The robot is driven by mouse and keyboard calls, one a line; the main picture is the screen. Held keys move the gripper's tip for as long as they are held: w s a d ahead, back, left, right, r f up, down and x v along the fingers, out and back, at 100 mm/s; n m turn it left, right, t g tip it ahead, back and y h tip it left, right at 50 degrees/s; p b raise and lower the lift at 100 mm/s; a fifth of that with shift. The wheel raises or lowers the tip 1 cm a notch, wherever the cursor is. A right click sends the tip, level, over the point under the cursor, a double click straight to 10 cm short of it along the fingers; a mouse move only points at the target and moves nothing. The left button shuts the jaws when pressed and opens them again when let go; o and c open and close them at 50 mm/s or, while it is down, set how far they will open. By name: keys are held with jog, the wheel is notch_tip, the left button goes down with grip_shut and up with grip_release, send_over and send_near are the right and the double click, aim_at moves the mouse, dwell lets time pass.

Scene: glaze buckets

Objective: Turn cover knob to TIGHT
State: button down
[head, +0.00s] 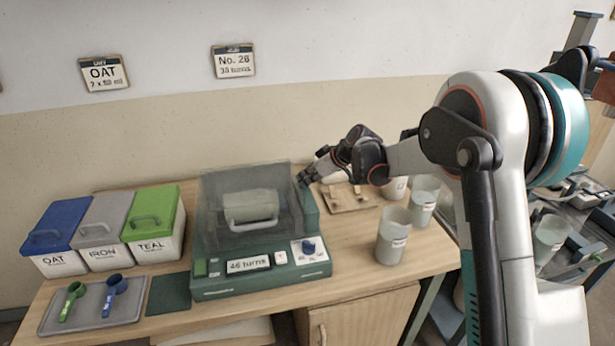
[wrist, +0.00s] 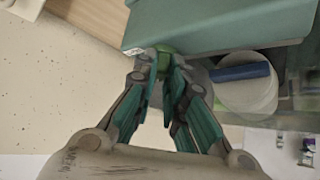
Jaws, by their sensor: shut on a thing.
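The green machine (head: 214,286) stands on the wooden table with its clear cover (head: 222,183) over a pale bucket (head: 250,205). Its display (head: 249,265) reads "46 turns". A blue knob (head: 309,246) sits on a white label at the front right. My gripper (head: 304,180) reaches the cover's right side. In the wrist view, my gripper (wrist: 164,66) is shut on a small green knob (wrist: 165,48) at the edge of a green housing (wrist: 225,25). The fingers hide part of the knob, and I cannot read its setting.
Blue, grey and teal-green lidded bins (head: 150,215) and a tray (head: 55,318) with two scoops stand at left. Pale cups (head: 391,245) and a wooden board (head: 345,205) stand right of the machine. Bare table (head: 350,262) lies before the cups.

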jog(key=m, duration=0.1)
jog(key=m+t+h, duration=0.1)
jog(key=m, duration=0.1)
jog(key=shift+s+a+t+h+p, duration=0.3)
jog(key=shift+a+t+h, duration=0.05)
jog(key=shift+t+h, duration=0.05)
jog(key=shift+a+m+t+h, duration=0.1)
jog(key=shift+m+t+h, duration=0.75)
jog(key=shift+m, duration=0.85)
jog(key=shift+h, duration=0.25)
jog(key=c, duration=1.6)
grip_release()
jog(key=shift+c, duration=0.2)
jog(key=shift+s, duration=0.1)
jog(key=v, duration=0.6)
jog(key=shift+s+r, duration=0.1)
jog(key=shift+r, duration=0.15)
jog(key=shift+s+d+r, duration=0.35)
jog(key=shift+d+r, duration=0.05)
jog(key=shift+r, duration=0.05)
